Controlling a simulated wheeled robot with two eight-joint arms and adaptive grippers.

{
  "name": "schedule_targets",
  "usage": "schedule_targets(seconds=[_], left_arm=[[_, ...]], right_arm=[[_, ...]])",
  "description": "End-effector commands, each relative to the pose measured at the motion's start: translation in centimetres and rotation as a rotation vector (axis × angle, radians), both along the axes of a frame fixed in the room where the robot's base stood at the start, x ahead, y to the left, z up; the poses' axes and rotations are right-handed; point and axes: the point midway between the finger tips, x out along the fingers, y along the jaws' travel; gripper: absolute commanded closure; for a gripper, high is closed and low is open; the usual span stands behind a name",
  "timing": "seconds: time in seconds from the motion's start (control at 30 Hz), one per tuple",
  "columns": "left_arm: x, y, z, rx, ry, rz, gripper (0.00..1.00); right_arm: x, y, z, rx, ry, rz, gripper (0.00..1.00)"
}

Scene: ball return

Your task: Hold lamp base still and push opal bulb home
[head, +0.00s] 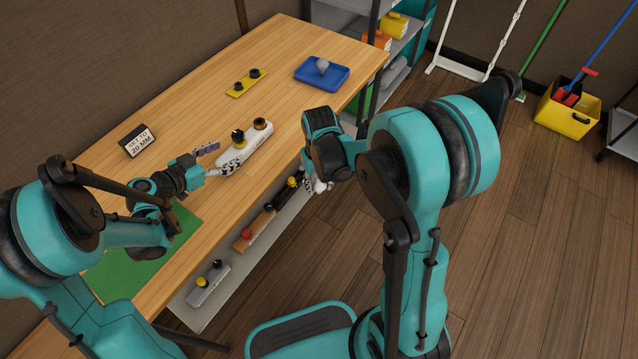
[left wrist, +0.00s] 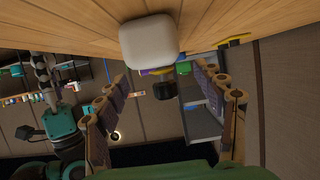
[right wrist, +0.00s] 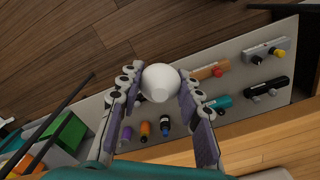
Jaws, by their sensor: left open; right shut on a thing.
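The white lamp base (head: 245,149) lies on the wooden table with two dark fittings on top. My left gripper (head: 216,160) is open at its near left end. In the left wrist view the base's blunt white end (left wrist: 150,42) shows between and beyond the spread fingers (left wrist: 165,100); I see no contact. The white opal bulb (right wrist: 160,82) is held between the fingers of my right gripper (right wrist: 160,90), its round end toward the camera's far side. In the head view my right gripper (head: 318,184) is beyond the table's front edge, apart from the base; the bulb is mostly hidden there.
A blue tray (head: 310,77) with a pale grey object stands at the far table end. A yellow plate (head: 240,88) with two black knobs, a sign (head: 138,141) and a green mat (head: 130,262) lie on the table. A lower shelf (head: 215,292) holds several similar units.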

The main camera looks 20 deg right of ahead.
Motion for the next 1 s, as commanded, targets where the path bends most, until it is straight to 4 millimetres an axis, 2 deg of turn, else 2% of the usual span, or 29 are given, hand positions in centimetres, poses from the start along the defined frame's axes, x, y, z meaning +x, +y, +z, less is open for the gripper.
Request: schedule_targets(seconds=[0.2,0.4,0.87,1.0], left_arm=[[1.9,-2.6,-1.4,0.0,0.0,-0.003,0.31],[3.1,-4.2,-2.2,0.0,0.001,-0.002,0.31],[3.6,-4.8,-2.5,0.0,0.001,0.0,0.31],[3.5,-4.8,-2.5,0.0,0.001,0.0,0.68]], right_arm=[[0.0,0.0,-0.6,0.0,0.0,0.0,0.85],[0.0,0.0,-0.9,0.0,0.0,0.0,0.85],[0.0,0.0,-1.0,0.0,0.0,0.0,0.85],[0.0,0.0,-1.0,0.0,0.0,0.0,0.85]])
